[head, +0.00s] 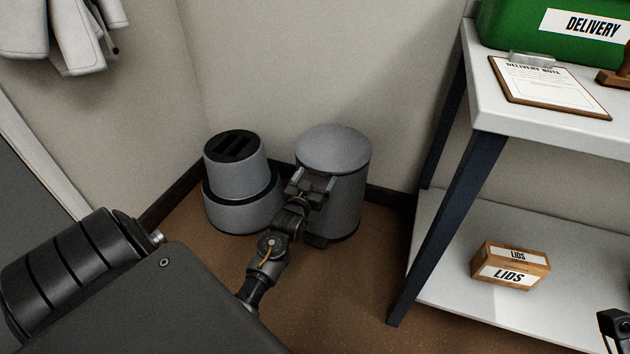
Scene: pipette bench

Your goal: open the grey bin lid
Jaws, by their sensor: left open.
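The grey bin (345,205) stands on the brown floor near the back wall, just right of the middle of the head view. Its domed grey lid (333,148) sits flat on top and is closed. A dark foot piece (316,241) shows low at the bin's front. My left gripper (313,177) is open and empty, in front of the bin's upper left side, a little below the lid rim. I cannot tell whether its fingers touch the bin. The gripper and wrist hide part of the bin's left side. My right gripper is not clearly in view.
A grey two-tier container with a black slotted top (233,147) stands close left of the bin. A white table (545,135) with a dark leg (440,220) and lower shelf is on the right. A LIDS box (510,265) sits on that shelf.

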